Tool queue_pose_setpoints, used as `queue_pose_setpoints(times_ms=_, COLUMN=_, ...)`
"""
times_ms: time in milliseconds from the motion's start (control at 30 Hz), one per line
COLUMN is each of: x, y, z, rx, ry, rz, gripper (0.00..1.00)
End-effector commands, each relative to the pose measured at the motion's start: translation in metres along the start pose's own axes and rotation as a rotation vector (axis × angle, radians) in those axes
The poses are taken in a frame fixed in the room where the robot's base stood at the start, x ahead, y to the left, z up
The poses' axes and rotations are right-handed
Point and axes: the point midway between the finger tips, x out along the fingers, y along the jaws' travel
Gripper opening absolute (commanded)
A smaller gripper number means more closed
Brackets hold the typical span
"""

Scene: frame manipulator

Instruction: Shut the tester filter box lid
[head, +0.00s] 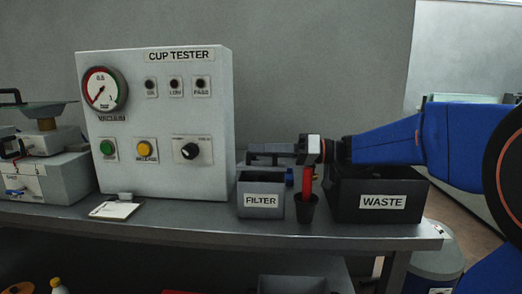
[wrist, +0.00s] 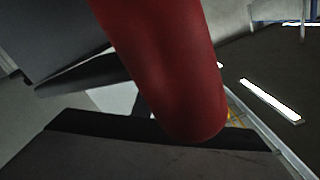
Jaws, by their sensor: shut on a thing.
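In the wrist view a large red rounded handle (wrist: 165,70) covers the middle.
A black WASTE box (head: 345,212) stands under my arm. The cup tester (head: 215,120) is behind left.

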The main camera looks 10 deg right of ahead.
Motion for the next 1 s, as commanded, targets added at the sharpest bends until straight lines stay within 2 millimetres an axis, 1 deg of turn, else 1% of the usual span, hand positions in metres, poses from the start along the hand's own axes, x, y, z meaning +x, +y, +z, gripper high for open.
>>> queue_pose_setpoints(times_ms=167, x=0.000, y=-0.002, z=0.000, rx=0.000, ry=-0.001, rz=-0.003, gripper=0.00)
queue_pose_setpoints(times_ms=200, x=0.000, y=-0.002, z=0.000, rx=0.000, ry=-0.001, rz=-0.003, gripper=0.18)
queue_pose_setpoints(times_ms=233, x=0.000, y=-0.002, z=0.000, rx=0.000, ry=-0.001, rz=-0.002, gripper=0.25)
queue_pose_setpoints(times_ms=267, x=0.000, y=-0.002, z=0.000, rx=0.000, ry=-0.001, rz=-0.002, gripper=0.29)
queue_pose_setpoints(times_ms=533, x=0.000, y=-0.001, z=0.000, rx=0.000, ry=-0.001, rz=-0.001, gripper=0.29)
queue_pose_setpoints(times_ms=667, x=0.000, y=-0.004, z=-0.006, rx=-0.001, ry=0.000, rz=-0.001, gripper=0.29)
queue_pose_setpoints(times_ms=767, x=0.000, y=-0.011, z=-0.016, rx=-0.004, ry=0.000, rz=-0.001, gripper=0.29)
queue_pose_setpoints(times_ms=1000, x=0.000, y=-0.034, z=-0.051, rx=-0.004, ry=0.000, rz=-0.001, gripper=0.29)
